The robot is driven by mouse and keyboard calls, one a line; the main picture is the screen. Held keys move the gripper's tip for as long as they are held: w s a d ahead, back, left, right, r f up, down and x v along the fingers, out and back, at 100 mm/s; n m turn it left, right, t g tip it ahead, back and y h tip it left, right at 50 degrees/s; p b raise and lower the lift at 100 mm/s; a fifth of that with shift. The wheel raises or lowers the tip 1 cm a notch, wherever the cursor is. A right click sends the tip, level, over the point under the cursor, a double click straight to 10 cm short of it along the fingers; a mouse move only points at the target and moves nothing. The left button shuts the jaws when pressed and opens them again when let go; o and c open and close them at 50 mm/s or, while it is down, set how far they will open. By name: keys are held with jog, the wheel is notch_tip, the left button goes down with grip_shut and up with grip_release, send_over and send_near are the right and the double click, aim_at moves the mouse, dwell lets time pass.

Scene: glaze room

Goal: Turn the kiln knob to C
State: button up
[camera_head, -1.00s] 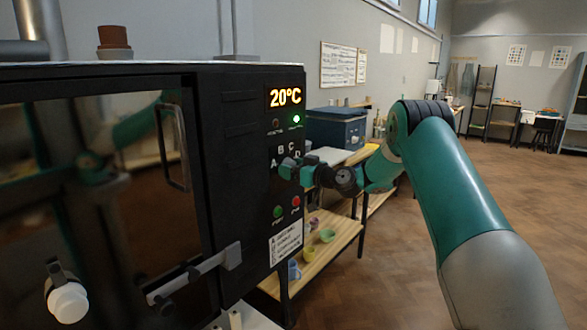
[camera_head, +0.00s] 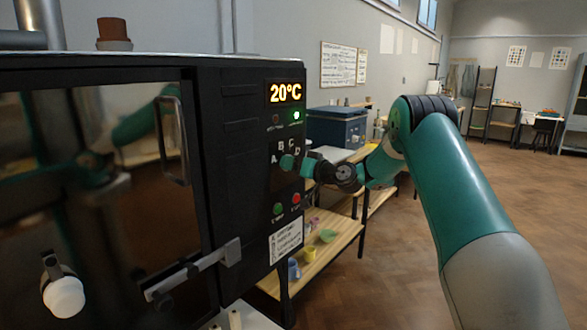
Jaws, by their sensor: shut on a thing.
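The black kiln (camera_head: 236,185) fills the left of the view. On its front panel, the letters A, B, C and D form an arc around the knob. My gripper (camera_head: 289,164) is at the middle of this arc, reaching in from the right. Its teal jaws are shut on the knob and hide it. I cannot tell which letter the knob points to.
The display (camera_head: 285,93) above reads 20°C, with a lit green lamp below it. A green button (camera_head: 278,209) and a red button (camera_head: 296,198) sit below the jaws. A wooden shelf with pots (camera_head: 327,236) stands behind. The floor on the right is clear.

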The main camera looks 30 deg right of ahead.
jog(key=shift+d+m+p, duration=0.1)
jog(key=shift+m+p, duration=1.4)
jog(key=shift+m, duration=5)
jog(key=o, duration=0.8)
jog(key=b+v, duration=0.4)
jog(key=v, duration=1.3)
jog(key=shift+s, duration=0.2)
